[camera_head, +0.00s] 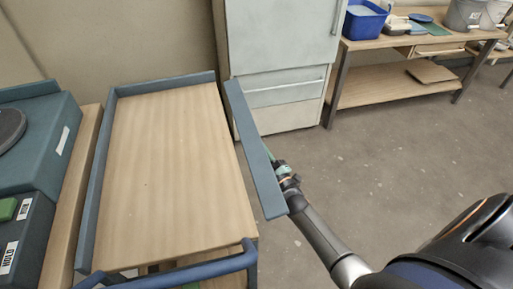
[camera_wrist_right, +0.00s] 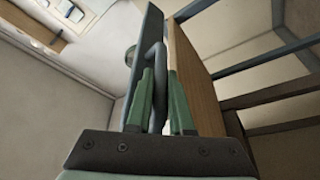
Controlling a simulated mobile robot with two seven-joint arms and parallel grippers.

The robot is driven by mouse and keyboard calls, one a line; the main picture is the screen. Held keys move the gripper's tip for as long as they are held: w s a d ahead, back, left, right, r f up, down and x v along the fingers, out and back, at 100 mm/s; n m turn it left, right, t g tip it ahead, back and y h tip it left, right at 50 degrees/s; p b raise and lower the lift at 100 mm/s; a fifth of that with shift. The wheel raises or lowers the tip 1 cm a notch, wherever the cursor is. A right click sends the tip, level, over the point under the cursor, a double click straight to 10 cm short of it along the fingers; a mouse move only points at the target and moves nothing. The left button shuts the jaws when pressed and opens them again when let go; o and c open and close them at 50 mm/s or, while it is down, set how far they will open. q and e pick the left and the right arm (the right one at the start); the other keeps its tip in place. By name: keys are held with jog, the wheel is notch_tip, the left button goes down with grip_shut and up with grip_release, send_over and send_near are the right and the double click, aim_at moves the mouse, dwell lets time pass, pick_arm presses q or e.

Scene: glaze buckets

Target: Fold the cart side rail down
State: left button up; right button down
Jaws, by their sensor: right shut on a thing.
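The cart (camera_head: 170,170) has a wooden top with raised blue rails along its left and far edges. Its right side rail (camera_head: 257,155) is a long blue bar, standing a little out from the top's right edge. I cannot tell its exact tilt. In the right wrist view the side rail (camera_wrist_right: 148,45) appears as a dark panel with a grey loop handle (camera_wrist_right: 158,60), beside the wooden top (camera_wrist_right: 193,80). My right gripper (camera_head: 275,165) is on the rail's outer side, its green fingers (camera_wrist_right: 162,100) shut on the handle. My left gripper is not in view.
A blue push handle (camera_head: 190,270) crosses the cart's near end. Dark teal equipment (camera_head: 45,145) stands at left. A pale cabinet (camera_head: 280,55) is behind the cart. A workbench (camera_head: 410,40) with a blue tub (camera_head: 364,22) stands back right. The floor right of the cart is clear around my arm.

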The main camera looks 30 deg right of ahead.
jog(key=shift+f+m, duration=0.15)
jog(key=shift+m, duration=0.25)
jog(key=c, duration=1.1)
grip_release()
jog(key=v, duration=1.2)
jog(key=shift+s+a+f, duration=0.1)
jog(key=shift+s+a, duration=0.1)
jog(key=shift+s, duration=0.05)
